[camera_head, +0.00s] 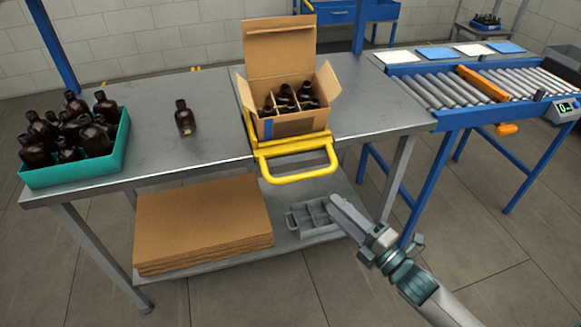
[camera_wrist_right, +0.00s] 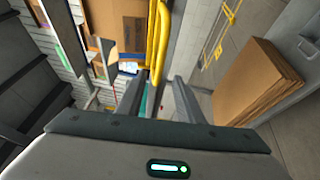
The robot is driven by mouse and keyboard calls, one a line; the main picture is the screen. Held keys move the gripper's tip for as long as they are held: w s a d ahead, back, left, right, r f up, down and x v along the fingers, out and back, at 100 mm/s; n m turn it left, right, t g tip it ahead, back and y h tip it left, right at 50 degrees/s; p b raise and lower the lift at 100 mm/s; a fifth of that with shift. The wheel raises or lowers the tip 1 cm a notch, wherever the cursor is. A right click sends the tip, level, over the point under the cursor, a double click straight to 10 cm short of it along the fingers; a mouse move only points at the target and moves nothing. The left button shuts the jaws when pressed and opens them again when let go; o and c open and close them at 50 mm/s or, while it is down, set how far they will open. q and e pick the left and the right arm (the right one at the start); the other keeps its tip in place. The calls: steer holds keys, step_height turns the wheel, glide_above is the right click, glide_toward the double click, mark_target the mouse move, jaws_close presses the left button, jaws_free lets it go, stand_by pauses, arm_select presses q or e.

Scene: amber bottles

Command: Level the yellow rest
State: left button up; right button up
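The yellow rest (camera_head: 297,163) is a tubular frame with a loop handle at the table's front edge, under the open cardboard box (camera_head: 292,126). Its loop juts out past the edge and looks sloped down toward the front; the exact tilt is hard to tell. My right gripper (camera_head: 336,202) is below and right of the loop, apart from it. In the right wrist view my right gripper (camera_wrist_right: 158,92) is open, with nothing between its fingers, and yellow bars (camera_wrist_right: 158,35) lie ahead of the gap. My left gripper is out of view.
The box holds several amber bottles. A teal crate (camera_head: 90,173) of bottles and a lone bottle (camera_head: 185,118) stand on the table (camera_head: 215,140). Cardboard sheets (camera_head: 200,222) and a grey divided tray (camera_head: 308,217) lie on the lower shelf. A roller conveyor (camera_head: 470,88) stands right.

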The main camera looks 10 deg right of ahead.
mark_target(300, 174)
steer(key=shift+w, duration=0.1)
